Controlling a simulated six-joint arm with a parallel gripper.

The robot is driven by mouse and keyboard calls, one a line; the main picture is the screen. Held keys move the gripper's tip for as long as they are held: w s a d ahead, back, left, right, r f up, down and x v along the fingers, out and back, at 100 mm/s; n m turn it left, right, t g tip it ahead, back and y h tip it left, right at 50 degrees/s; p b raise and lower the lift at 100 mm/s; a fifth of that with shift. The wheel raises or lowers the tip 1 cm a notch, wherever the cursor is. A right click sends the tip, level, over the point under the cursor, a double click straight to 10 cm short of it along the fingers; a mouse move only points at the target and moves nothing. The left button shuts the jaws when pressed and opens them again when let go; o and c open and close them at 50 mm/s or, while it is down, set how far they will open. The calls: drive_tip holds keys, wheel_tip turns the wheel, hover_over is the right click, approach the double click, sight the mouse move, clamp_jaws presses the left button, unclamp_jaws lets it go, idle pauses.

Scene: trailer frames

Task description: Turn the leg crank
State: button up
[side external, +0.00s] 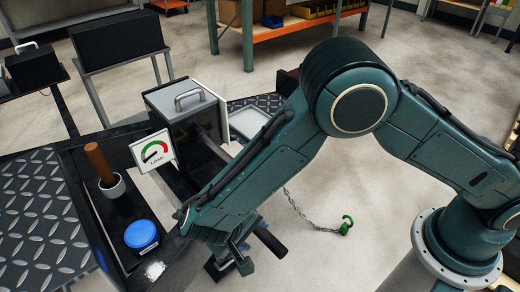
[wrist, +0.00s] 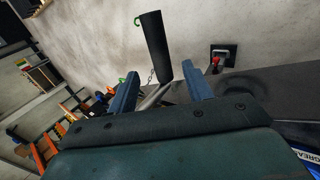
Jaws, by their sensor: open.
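The crank's black cylindrical handle (side external: 270,241) shows low in the side view, beside the end of my arm. In the wrist view the handle (wrist: 151,45) stands nearly upright in the picture, with a grey metal rod (wrist: 155,97) near its lower end. My gripper (wrist: 161,84) is open, with its two blue fingers apart and the handle's lower end appearing in the gap. I cannot tell whether the handle is between the fingers or just beyond them. In the side view my forearm hides much of the crank and most of my gripper.
A load gauge (side external: 153,150), a blue tin (side external: 141,235) and a cup with a brown rod (side external: 100,162) stand left of my arm. A grey-topped box (side external: 185,105) is behind them. A chain with a green hook (side external: 346,225) hangs right, over open floor.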

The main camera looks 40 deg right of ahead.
drive_tip(key=shift+v, duration=3)
drive_tip(key=c, duration=0.9)
drive_tip(key=shift+n, duration=0.4)
clamp_jaws()
drive_tip(key=a+n, duration=0.1)
drive_tip(key=n, duration=0.4)
drive_tip(key=a+f+n+y, duration=0.1)
drive_tip(key=n, duration=0.5)
drive_tip(key=s+a+f+n+y, duration=0.1)
drive_tip(key=n, duration=0.5)
drive_tip(key=shift+a, duration=0.3)
